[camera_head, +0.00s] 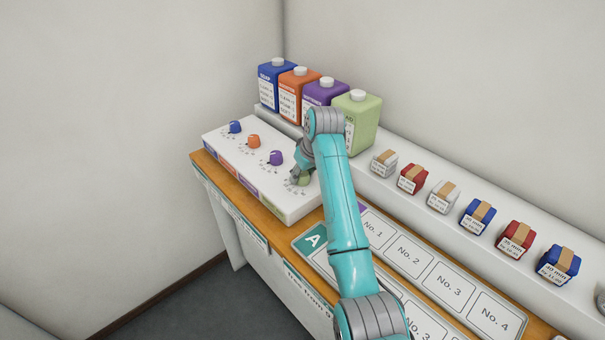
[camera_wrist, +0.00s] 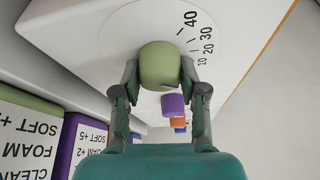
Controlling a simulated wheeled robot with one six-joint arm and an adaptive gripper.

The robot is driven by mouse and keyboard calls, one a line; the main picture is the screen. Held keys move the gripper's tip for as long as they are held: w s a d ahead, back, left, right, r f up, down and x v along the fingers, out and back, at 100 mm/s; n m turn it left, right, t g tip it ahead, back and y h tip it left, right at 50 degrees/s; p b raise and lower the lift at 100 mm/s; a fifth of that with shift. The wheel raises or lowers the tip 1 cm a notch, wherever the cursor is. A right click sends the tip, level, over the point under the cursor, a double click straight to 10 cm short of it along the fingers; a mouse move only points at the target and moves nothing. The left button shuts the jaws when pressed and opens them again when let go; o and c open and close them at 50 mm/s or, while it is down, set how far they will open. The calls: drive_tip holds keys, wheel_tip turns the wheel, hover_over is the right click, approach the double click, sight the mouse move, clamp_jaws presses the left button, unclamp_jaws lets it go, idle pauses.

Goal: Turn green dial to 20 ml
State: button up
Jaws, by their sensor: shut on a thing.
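The green dial (camera_wrist: 160,66) sits on the white dosing panel (camera_head: 236,159), at its near right end. Its printed scale (camera_wrist: 198,38) reads 10, 20, 30 and 40 in the wrist view. My gripper (camera_wrist: 159,72) is shut on the green dial, one finger on each side. In the head view the dial (camera_head: 303,180) is partly hidden by my gripper. A dark line shows on the dial's lower edge in the wrist view, but I cannot tell which number the dial is set to.
Purple (camera_head: 276,158), orange (camera_head: 254,141) and blue (camera_head: 235,127) dials line the panel. Blue, orange, purple and green (camera_head: 362,117) bottles stand behind it. Several small strapped packs (camera_head: 478,216) sit on the white ledge to the right. A numbered board (camera_head: 408,257) lies in front.

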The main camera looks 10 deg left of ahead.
drive_tip(key=n, duration=0.2)
drive_tip(key=n+g, duration=0.1)
drive_tip(key=n, duration=0.1)
drive_tip(key=shift+g+y, duration=0.3)
drive_tip(key=shift+y, duration=0.1)
drive_tip(key=shift+n+g, duration=0.4)
drive_tip(key=shift+n, duration=1.1)
drive_tip(key=shift+y, duration=0.3)
drive_tip(key=o, duration=1.2)
drive_tip(key=shift+c, duration=0.2)
drive_tip(key=w+v, duration=0.1)
drive_tip(key=v, duration=1)
drive_tip(key=shift+s+r, duration=0.45)
drive_tip(key=shift+s, duration=0.05)
drive_tip(key=shift+d, duration=0.1)
